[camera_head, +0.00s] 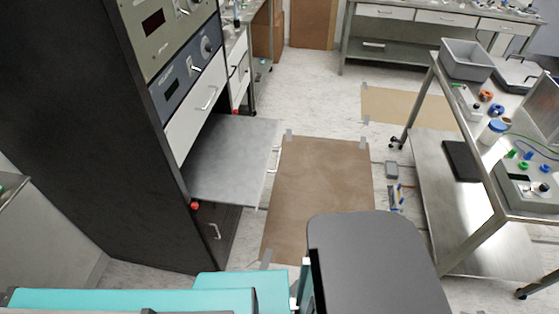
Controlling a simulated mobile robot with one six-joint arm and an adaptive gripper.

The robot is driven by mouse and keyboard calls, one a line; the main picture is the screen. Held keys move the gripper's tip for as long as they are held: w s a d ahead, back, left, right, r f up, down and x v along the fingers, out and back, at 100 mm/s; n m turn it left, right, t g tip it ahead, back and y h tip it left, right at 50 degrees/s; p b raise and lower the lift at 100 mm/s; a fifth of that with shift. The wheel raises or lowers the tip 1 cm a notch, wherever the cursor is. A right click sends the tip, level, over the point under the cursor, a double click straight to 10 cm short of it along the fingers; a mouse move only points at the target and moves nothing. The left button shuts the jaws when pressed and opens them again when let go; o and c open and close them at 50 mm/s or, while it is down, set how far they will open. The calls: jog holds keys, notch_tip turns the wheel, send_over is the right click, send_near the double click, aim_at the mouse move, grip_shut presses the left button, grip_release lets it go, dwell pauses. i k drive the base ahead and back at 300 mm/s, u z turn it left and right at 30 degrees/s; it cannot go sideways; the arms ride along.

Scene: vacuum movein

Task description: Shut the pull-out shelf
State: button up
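The pull-out shelf (232,160) is a flat grey metal panel. It sticks out to the right from the tall black cabinet (110,130), well extended over the floor. A pale handle (273,160) is on its outer right edge. Nothing lies on the shelf. A red knob (195,205) shows below its near corner. My gripper cannot be made out in this view. Turquoise and dark grey parts at the bottom appear to be my own body, close to the camera and apart from the shelf.
Above the shelf are a white drawer (198,112) and instrument panels (190,78). A brown mat (318,190) taped to the floor leaves open room right of the shelf. A metal cart (495,215) with a grey bin (467,60) stands at right. Small items (395,185) lie on the floor.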

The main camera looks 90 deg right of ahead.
aim_at(227, 162)
jog(key=z, duration=0.05)
jog(key=k, duration=1.6)
jog(key=z, duration=1.9)
jog(key=i, duration=0.95)
jog(key=z, duration=0.05)
